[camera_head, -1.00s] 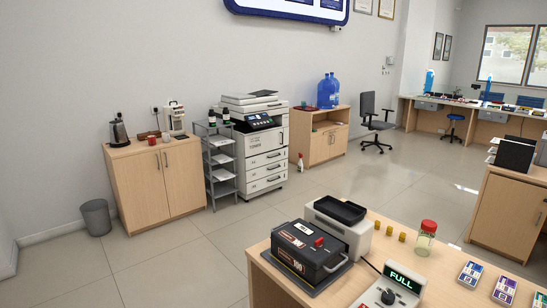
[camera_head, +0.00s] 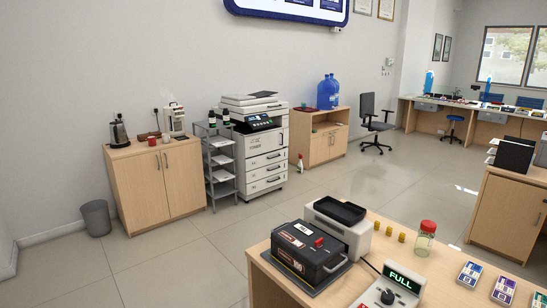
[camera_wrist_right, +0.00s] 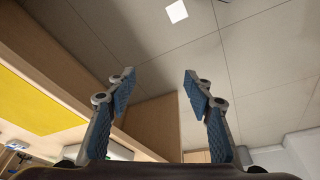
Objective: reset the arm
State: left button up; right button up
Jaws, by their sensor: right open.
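My right gripper (camera_wrist_right: 159,82) shows in the right wrist view with its two blue-padded fingers spread apart and nothing between them. Tiled floor and wooden furniture panels (camera_wrist_right: 152,122) lie beyond the fingers. Neither arm shows in the head view, and my left gripper is in no view.
In the head view, a wooden counter (camera_head: 262,262) at the front holds a black battery-like box (camera_head: 312,255), a red-lidded jar (camera_head: 424,240) and a unit with a "FULL" display (camera_head: 402,278). A printer (camera_head: 262,150) and cabinet (camera_head: 157,187) stand at the wall.

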notch_tip(320, 180, down, 24)
jog(key=s+f+g, duration=0.1)
jog(key=s, duration=0.1)
jog(key=s+d+f+g, duration=0.1)
jog(key=s+d+f, duration=0.2)
jog(key=s+f, duration=1.3)
jog(key=shift+s+f+g, duration=0.15)
jog(key=shift+s+g, duration=0.15)
jog(key=shift+s, duration=0.35)
